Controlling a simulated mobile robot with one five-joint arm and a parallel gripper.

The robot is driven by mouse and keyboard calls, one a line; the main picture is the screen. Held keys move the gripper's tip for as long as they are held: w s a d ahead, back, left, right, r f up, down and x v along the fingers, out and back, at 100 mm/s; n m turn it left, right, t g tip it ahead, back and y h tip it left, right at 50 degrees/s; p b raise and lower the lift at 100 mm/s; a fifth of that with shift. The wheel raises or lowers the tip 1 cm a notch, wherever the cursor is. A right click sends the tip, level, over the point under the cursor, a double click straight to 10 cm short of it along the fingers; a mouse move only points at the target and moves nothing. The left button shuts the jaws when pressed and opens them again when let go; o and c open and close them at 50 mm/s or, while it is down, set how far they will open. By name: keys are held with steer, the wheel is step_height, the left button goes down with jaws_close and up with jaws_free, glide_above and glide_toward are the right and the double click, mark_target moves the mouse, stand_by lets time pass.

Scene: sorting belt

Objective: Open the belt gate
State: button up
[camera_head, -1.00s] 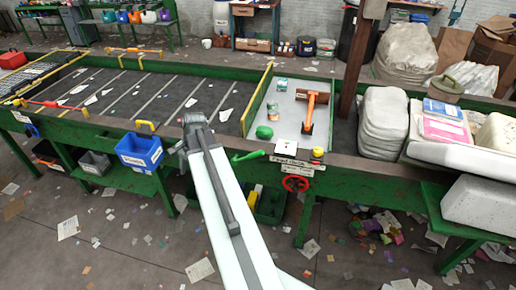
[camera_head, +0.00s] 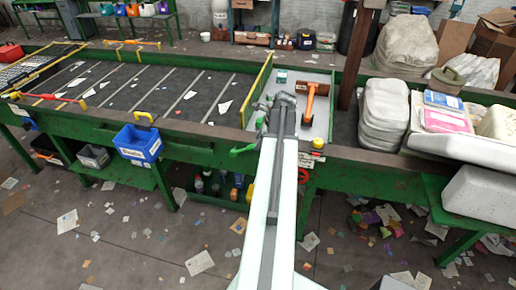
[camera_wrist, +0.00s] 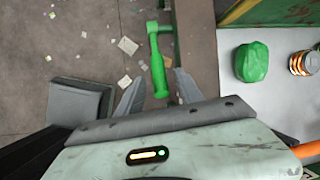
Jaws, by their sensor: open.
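A yellow-topped gate panel (camera_head: 258,88) stands across the belt (camera_head: 165,95), between its dark part and the pale tray section (camera_head: 322,128). A green lever handle (camera_head: 243,151) sticks out from the belt's front side, left of my arm. In the wrist view the green handle (camera_wrist: 157,45) lies between my two finger tips in the picture. My gripper (camera_wrist: 158,78) is open, with a finger on each side of the handle; I cannot tell how far it is in depth. In the head view my arm's end covers part of the tray section, and the fingers are not clear.
A green lump (camera_wrist: 251,62) and a can (camera_wrist: 301,63) lie on the pale section. An orange-handled hammer (camera_head: 309,103) lies there too. A yellow knob (camera_head: 318,142) is on the front rail, right of my arm. A blue bin (camera_head: 138,143) hangs on the belt's front.

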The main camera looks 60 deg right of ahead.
steer(key=b+x, duration=0.2)
steer(key=x, duration=0.1)
steer(key=shift+w+f, duration=0.1)
steer(key=shift+f, duration=0.25)
steer(key=shift+r, duration=0.1)
jaws_close()
steer(key=shift+r, duration=0.1)
stand_by(0.8)
